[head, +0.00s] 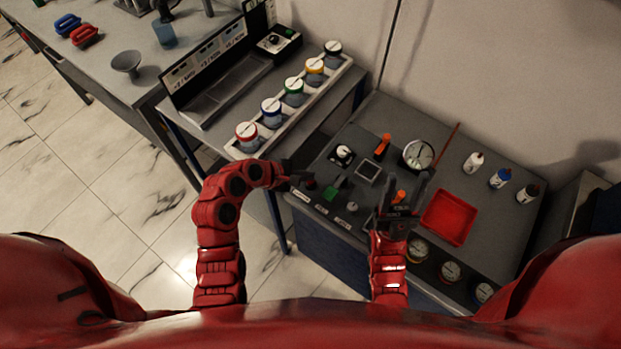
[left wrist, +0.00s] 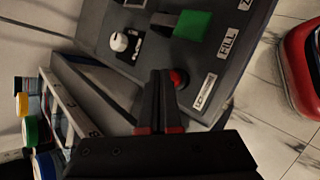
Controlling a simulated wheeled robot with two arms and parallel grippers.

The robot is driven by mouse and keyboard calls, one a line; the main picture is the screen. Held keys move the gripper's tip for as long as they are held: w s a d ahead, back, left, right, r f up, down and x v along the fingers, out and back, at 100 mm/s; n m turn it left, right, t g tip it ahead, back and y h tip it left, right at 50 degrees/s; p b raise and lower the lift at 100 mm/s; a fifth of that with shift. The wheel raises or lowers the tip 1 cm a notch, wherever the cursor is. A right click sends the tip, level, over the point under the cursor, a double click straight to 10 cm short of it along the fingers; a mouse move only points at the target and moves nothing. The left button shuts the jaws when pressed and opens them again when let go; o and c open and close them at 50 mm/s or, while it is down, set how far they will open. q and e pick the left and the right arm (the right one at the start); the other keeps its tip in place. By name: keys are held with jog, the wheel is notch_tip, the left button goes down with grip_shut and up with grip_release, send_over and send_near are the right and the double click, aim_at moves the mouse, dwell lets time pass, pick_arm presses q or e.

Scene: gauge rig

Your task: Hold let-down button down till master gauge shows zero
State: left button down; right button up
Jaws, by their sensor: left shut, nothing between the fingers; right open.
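The rig's panel holds a red button (head: 310,184), which also shows in the left wrist view (left wrist: 178,79) beside a label I cannot fully read. My left gripper (head: 292,179) is shut and empty. In the left wrist view its fingertips (left wrist: 160,74) are right beside the red button and partly cover it; I cannot tell whether they touch or press it. The round white-faced gauge (head: 418,154) stands at the back of the rig; its reading is too small to tell. My right gripper (head: 405,197) is open, near an orange-handled lever (head: 399,196).
A green switch (left wrist: 193,25) sits by the FILL label (left wrist: 228,42), close to the red button. A red tray (head: 449,217), small bottles (head: 499,178) and several gauges (head: 450,271) are to the right. Colored-lid jars (head: 271,112) stand on the left bench.

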pick_arm(q)
jog(key=shift+f, duration=0.6)
dwell(0.7)
jog(key=shift+r, duration=0.15)
dwell(2.8)
jog(key=shift+r+p, duration=0.85)
jog(key=shift+p, duration=0.05)
notch_tip(320, 180, up, 5)
jog(key=p, duration=0.4)
dwell(0.4)
